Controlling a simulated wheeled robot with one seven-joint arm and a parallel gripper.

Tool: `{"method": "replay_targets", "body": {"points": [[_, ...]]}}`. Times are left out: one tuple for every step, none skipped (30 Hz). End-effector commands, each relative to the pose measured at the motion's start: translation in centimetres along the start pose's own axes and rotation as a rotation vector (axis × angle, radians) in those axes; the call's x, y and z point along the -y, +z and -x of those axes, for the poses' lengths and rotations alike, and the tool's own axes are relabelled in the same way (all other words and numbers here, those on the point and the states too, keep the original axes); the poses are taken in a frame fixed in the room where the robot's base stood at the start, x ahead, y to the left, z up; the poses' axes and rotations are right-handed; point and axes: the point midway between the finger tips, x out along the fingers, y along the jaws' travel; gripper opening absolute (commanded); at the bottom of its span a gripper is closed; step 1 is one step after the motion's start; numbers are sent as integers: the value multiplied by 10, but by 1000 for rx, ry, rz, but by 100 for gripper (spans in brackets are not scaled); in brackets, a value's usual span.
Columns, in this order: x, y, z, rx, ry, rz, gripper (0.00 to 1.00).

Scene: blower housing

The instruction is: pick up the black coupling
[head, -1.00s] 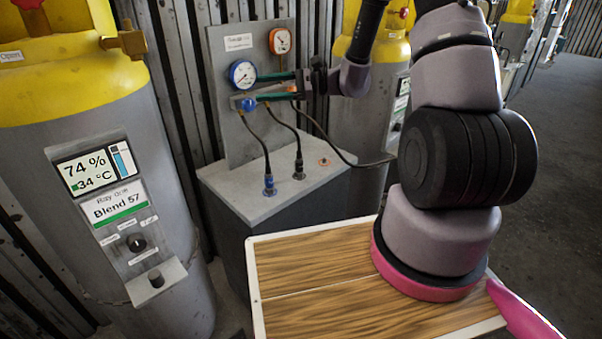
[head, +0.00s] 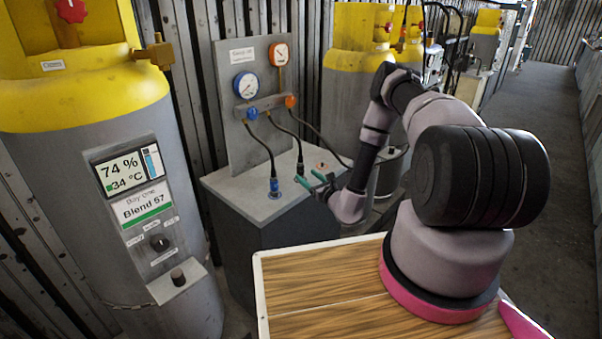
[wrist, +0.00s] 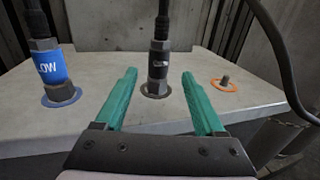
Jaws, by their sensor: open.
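The black coupling (wrist: 158,68) stands upright on the grey bench top, with a black hose rising from it and a dark ring around its foot. It also shows in the head view (head: 300,166). My gripper (wrist: 159,74) is open and empty, with two green fingers pointing toward the coupling. In the wrist view the coupling appears centred in the gap, at or just beyond the fingertips; the exact depth is hard to tell. In the head view my gripper (head: 310,178) is low over the bench, close to the coupling on its right.
A blue coupling (wrist: 53,72) stands to the left on the bench (head: 250,203). An orange ring with a small stub (wrist: 225,82) is to the right. A loose black hose (wrist: 284,50) hangs at the right. The gauge panel (head: 243,110) rises behind; a large cylinder (head: 75,185) stands left.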

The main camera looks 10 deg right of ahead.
Motion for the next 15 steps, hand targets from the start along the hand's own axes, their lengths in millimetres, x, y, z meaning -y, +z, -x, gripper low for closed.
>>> {"method": "replay_targets", "body": {"points": [[0,1,-9,2,2,3,71],[0,0,-13,2,2,2,71],[0,0,-18,2,3,3,71],[0,0,-22,1,2,3,71],[0,0,-25,2,3,2,71],[-1,0,-27,1,3,1,71],[-1,0,-29,0,3,1,71],[0,0,-31,0,2,1,71],[-1,1,-34,1,2,1,71],[-1,1,-37,2,2,1,71],[-1,2,-41,2,3,1,71],[-2,2,-47,2,3,2,71],[-3,3,-52,3,4,2,71],[-4,3,-57,3,5,2,71],[-4,4,-63,3,3,1,71]]}}
